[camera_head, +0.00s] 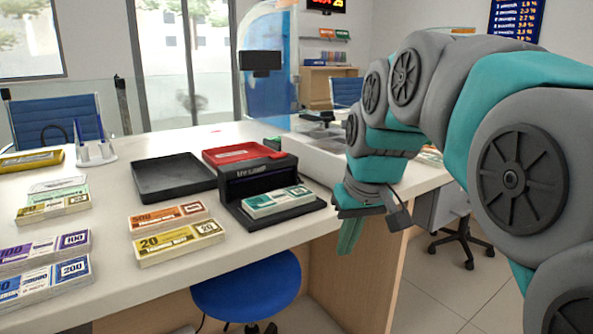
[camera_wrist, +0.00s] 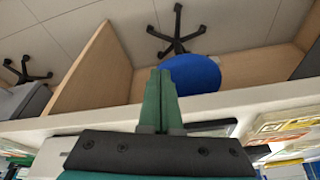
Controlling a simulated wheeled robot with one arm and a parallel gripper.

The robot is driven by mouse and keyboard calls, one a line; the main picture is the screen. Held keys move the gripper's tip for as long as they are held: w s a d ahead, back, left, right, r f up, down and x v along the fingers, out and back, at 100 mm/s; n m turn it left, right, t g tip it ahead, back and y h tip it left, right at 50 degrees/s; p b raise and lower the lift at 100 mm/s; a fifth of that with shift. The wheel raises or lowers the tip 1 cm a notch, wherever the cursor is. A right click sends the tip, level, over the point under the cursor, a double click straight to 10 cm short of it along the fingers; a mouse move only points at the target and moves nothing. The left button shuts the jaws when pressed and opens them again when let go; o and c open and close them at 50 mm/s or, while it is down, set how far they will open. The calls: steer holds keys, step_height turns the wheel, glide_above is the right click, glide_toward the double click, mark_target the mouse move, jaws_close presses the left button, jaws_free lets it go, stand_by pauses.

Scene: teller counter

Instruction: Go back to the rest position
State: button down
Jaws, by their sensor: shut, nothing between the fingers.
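My gripper (camera_head: 350,236) hangs at the front edge of the counter (camera_head: 315,222), to the right of the black bill machine. Its green fingers point down and are shut with nothing between them. In the wrist view my gripper (camera_wrist: 160,76) also shows with its fingers together, above the counter's front edge and the floor. My arm reaches in from the right side of the head view.
A black machine (camera_head: 250,172) holds a teal banknote bundle (camera_head: 277,202). A blue stool (camera_head: 250,290) stands below the counter.

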steer(key=s+d+f+m+g, duration=0.1)
steer(key=s+d+f+g, duration=0.1)
steer(key=s+f, duration=0.8)
steer(key=s+d+f+m+g+h, duration=0.1)
steer(key=s+d+f+m+g, duration=0.1)
steer(key=s+f, duration=0.8)
steer(key=s+d+g, duration=0.1)
steer(key=s+d, duration=0.1)
steer(key=s, duration=0.5)
steer(key=shift+d+f, duration=0.2)
steer(key=shift+f, duration=0.15)
steer(key=shift+a, duration=0.1)
